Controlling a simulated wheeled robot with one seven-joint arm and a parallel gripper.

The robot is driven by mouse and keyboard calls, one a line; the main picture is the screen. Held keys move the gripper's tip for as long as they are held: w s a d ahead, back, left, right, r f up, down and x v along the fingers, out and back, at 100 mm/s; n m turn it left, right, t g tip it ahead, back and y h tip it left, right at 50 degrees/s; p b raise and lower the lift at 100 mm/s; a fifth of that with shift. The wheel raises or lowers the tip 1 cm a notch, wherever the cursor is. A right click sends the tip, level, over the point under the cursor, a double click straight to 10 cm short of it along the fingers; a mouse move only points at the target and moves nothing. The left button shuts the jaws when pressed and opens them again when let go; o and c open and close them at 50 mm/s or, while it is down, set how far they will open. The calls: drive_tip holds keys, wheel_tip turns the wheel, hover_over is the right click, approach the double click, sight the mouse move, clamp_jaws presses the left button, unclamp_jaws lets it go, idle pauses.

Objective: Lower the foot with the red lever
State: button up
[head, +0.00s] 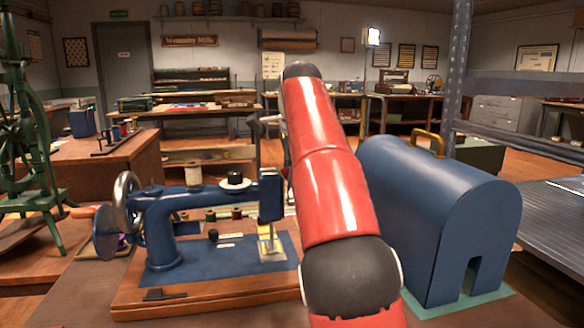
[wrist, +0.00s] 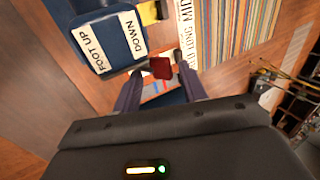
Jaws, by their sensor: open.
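The blue sewing machine (head: 195,205) stands on a wooden base in the head view, with its handwheel at the left and its head at the right. In the wrist view the blue head (wrist: 97,22) carries a white label reading "FOOT UP" and "DOWN". The red lever (wrist: 161,67) shows beside the DOWN end of that label. My gripper (wrist: 160,78) is open, its two dark fingers on either side of the red lever in the picture. I cannot tell whether they touch it. The foot itself is not clearly visible.
A blue domed case (head: 430,215) with a brass handle stands close on the right of the machine. A green machine (head: 30,140) is at the far left. My red arm hides the middle of the head view.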

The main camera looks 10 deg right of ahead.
drive_tip(key=shift+w+f, duration=0.3)
